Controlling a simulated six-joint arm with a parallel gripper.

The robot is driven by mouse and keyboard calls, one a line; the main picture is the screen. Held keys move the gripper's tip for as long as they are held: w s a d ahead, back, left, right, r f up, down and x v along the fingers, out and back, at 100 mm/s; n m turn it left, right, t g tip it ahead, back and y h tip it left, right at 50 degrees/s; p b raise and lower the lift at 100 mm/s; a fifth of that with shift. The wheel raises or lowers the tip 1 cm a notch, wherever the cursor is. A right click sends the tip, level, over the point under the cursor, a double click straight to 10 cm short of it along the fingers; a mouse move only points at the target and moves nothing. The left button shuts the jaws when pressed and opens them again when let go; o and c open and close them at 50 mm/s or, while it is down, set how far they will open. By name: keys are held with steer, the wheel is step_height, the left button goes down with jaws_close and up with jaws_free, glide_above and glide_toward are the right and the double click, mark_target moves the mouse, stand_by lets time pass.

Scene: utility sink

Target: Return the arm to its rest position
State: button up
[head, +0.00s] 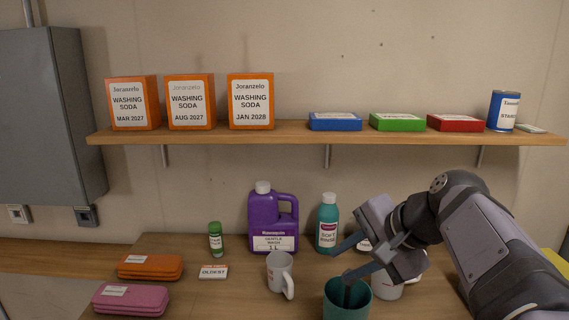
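My gripper (342,262) hangs over the right half of the wooden counter, its two blue-grey fingers spread apart with nothing visible between them. My arm reaches in from the right edge, bent at the elbow. The lower fingertip is just above a teal cup (338,312) in the picture; I cannot tell whether they touch. A dark, thin thing stands in the cup. A white mug (279,271) stands to the left of the fingers. Another white mug (386,291) is partly hidden behind my gripper.
A teal bottle (327,225) and a purple jug (272,225) stand behind the fingers. A green-capped bottle (216,240), orange case (150,267) and pink case (130,299) are at left. A shelf (270,132) above holds orange boxes, flat boxes and a blue can (503,111).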

steer(key=s+d+f+n+g+h+p, duration=0.1)
steer(key=s+f+n+g+h+p, duration=0.1)
steer(key=s+f+n+p, duration=0.3)
steer(key=s+d+f+n+g+h+p, duration=0.2)
steer(key=s+f+n+g+p, duration=0.2)
steer(key=s, duration=0.9)
steer(key=shift+s+f+n+h+p, duration=0.3)
steer(key=shift+f+n+p, duration=0.7)
steer(key=shift+f+p, duration=1.75)
steer(key=shift+r+p, duration=0.4)
